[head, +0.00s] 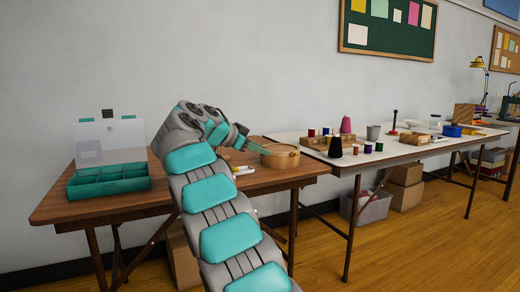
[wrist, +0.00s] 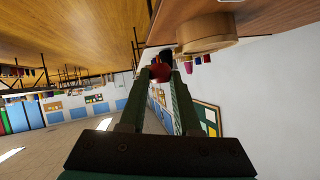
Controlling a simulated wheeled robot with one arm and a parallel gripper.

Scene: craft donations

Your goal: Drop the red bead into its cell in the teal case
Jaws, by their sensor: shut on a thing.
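The teal case (head: 108,187) stands at the left end of the wooden table in the head view, its clear lid raised and its empty-looking cells facing up. My gripper (wrist: 162,72) is shut on the red bead (wrist: 160,73), which shows between the fingertips in the wrist view. In the head view my gripper (head: 254,148) is at the right part of the table, beside the round wooden box and well to the right of the case. The bead cannot be made out in the head view.
The round wooden box (head: 280,160) stands near the table's right end and also shows close by in the wrist view (wrist: 207,38). A white item (head: 243,170) lies near it. A white table (head: 400,153) with thread spools and cups stands to the right.

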